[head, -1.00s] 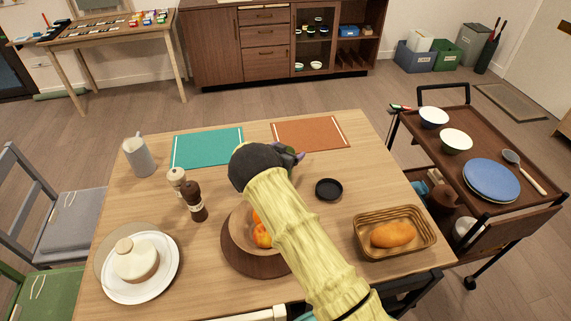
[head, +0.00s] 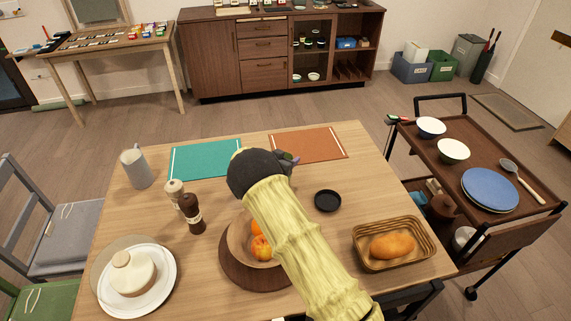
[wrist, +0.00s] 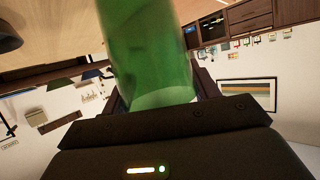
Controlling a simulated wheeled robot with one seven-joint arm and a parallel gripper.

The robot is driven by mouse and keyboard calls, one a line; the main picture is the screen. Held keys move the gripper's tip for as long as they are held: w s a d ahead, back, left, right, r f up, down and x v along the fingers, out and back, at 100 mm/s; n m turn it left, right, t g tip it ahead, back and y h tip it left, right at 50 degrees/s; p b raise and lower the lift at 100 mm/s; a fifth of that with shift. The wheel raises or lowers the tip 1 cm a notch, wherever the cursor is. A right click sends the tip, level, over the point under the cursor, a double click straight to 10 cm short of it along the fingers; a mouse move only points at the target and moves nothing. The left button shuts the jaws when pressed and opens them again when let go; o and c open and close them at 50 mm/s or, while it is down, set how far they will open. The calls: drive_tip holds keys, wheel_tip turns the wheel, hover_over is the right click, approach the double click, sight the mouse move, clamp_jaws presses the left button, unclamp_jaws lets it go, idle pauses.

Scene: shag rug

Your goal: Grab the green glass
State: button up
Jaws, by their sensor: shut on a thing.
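The green glass (wrist: 150,50) fills the upper middle of the wrist view, clear green and close to the camera. My gripper (wrist: 158,92) is shut on it, with dark fingers on either side. In the head view, my yellow-sleeved arm reaches over the table, and my gripper (head: 287,162) is mostly hidden behind the dark end of the arm. The glass cannot be made out there. Whether it touches the table is not clear.
The wooden table (head: 330,240) holds a fruit bowl (head: 240,240) under my arm, a bread basket (head: 365,258), two mills (head: 190,212), a pitcher (head: 137,168), a black dish (head: 327,200) and a lidded dish (head: 133,275). A trolley (head: 480,150) stands at the right.

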wheel_tip(320, 180, up, 8)
drive_tip(key=shift+f, duration=0.15)
idle(0.6)
